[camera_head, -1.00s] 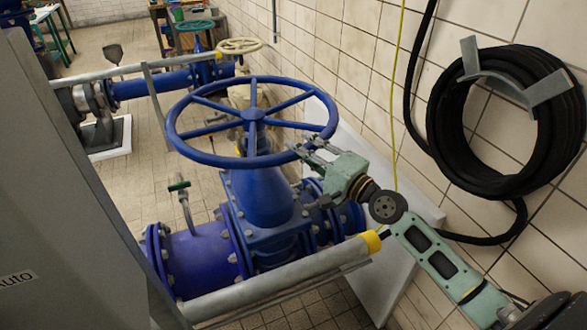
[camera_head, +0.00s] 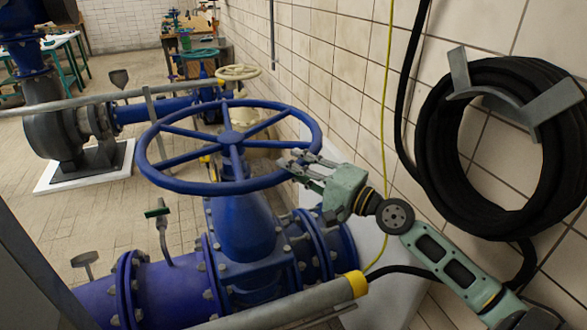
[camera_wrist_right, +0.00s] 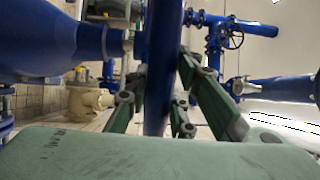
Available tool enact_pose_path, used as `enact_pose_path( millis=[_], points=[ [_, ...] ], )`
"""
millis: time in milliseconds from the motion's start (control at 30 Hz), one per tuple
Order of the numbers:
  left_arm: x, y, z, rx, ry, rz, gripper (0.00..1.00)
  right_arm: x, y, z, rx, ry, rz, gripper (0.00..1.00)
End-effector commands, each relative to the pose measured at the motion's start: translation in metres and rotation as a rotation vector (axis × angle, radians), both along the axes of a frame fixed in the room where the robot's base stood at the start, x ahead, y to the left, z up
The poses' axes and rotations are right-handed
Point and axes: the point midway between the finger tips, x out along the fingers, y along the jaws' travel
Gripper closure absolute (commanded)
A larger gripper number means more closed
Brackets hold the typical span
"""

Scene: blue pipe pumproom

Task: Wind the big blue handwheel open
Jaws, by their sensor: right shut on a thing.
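The big blue handwheel (camera_head: 165,127) lies almost flat on top of the blue valve (camera_head: 243,228), with several spokes running to its hub. My right gripper (camera_head: 296,165) is at the right near part of the rim, shut on it. In the right wrist view the blue rim (camera_wrist_right: 163,65) runs between the two green fingers of my right gripper (camera_wrist_right: 161,100). My left gripper is not in view.
A tiled wall with a coiled black hose (camera_head: 440,150) on a bracket is close on the right. A grey rail with a yellow end (camera_head: 357,283) crosses in front of the valve. A cream handwheel (camera_head: 238,72) stands behind. Open floor lies to the left.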

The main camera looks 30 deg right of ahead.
Motion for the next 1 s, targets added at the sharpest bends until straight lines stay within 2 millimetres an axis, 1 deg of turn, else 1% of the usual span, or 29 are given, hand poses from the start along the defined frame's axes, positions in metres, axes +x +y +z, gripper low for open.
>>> enact_pose_path(
  millis=[33,200,267,600,667,767,1000],
  points=[
    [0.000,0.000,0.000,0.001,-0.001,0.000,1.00,0.000,-0.002,-0.002,0.005,0.004,-0.005,0.77],
    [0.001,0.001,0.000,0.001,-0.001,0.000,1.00,0.000,-0.001,-0.002,0.003,0.002,-0.003,0.62],
    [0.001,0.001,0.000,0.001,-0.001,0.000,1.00,0.000,-0.001,-0.001,0.003,0.002,-0.002,0.58],
    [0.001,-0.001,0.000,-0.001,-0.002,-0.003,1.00,-0.002,-0.001,-0.001,0.002,0.002,0.000,0.58],
    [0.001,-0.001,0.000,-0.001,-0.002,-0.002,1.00,-0.006,-0.002,-0.002,0.002,0.003,0.000,0.58],
    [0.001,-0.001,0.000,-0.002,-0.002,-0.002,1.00,-0.017,-0.007,-0.003,0.003,0.004,-0.002,0.58],
    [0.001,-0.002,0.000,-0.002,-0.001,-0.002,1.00,-0.052,-0.021,-0.005,0.005,0.003,-0.004,0.58]
  ],
)
